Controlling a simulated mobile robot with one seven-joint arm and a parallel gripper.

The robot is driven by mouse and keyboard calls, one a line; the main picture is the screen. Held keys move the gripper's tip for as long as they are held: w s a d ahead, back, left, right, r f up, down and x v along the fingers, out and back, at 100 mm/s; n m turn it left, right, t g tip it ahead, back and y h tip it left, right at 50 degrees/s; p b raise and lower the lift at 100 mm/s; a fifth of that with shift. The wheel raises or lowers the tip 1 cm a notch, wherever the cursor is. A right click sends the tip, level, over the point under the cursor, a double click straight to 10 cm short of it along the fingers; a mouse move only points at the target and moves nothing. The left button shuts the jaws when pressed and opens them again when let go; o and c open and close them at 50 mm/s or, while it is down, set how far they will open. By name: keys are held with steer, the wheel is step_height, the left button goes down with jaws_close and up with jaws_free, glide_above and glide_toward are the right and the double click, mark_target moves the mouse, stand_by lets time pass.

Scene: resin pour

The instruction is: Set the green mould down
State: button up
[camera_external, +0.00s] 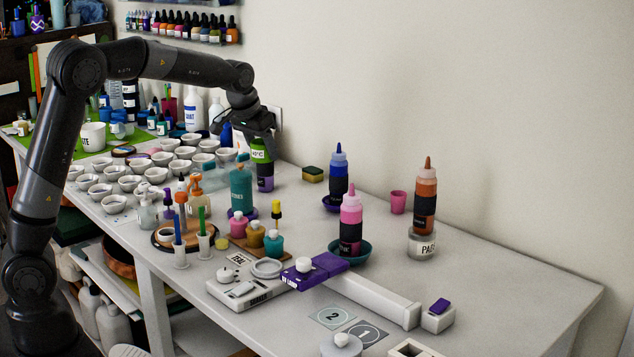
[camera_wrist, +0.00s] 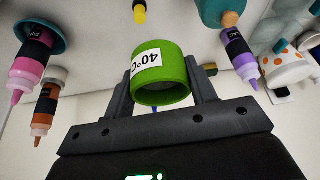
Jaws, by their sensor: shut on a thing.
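The green mould (camera_external: 261,156) is a short green cup with a white label. My gripper (camera_external: 258,134) is shut on it and holds it in the air above the far part of the table. In the wrist view the green mould (camera_wrist: 174,70) sits between the two fingers of my gripper (camera_wrist: 160,88), with its "40°C" label upside down and its round opening facing the camera. A purple bottle (camera_external: 265,184) shows just below the mould in the external view; the gap between them cannot be judged.
A tall teal bottle (camera_external: 241,188) and several small jars stand nearby. Rows of white bowls (camera_external: 129,183) fill the left. Blue (camera_external: 338,178), pink (camera_external: 350,225) and orange (camera_external: 425,200) bottles stand to the right. A yellow-green sponge (camera_external: 313,174) lies at the back. The right table end (camera_external: 520,285) is clear.

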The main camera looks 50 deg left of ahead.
steer(key=w+a+f+n, duration=0.1)
steer(key=w, duration=0.5)
steer(key=w+a+f+n, duration=0.1)
steer(key=w+a+f, duration=0.1)
steer(key=w, duration=0.4)
steer(key=n+y, duration=0.2)
glide_above(305, 196)
steer(key=s, duration=0.1)
step_height(305, 196, down, 6)
steer(key=r, duration=0.1)
steer(key=shift+g, duration=0.3)
steer(key=f, duration=1)
steer(key=shift+s+d+f, duration=0.15)
steer(key=shift+d+f, duration=0.05)
steer(key=shift+d, duration=0.15)
steer(key=shift+f, duration=0.1)
steer(key=o, duration=1)
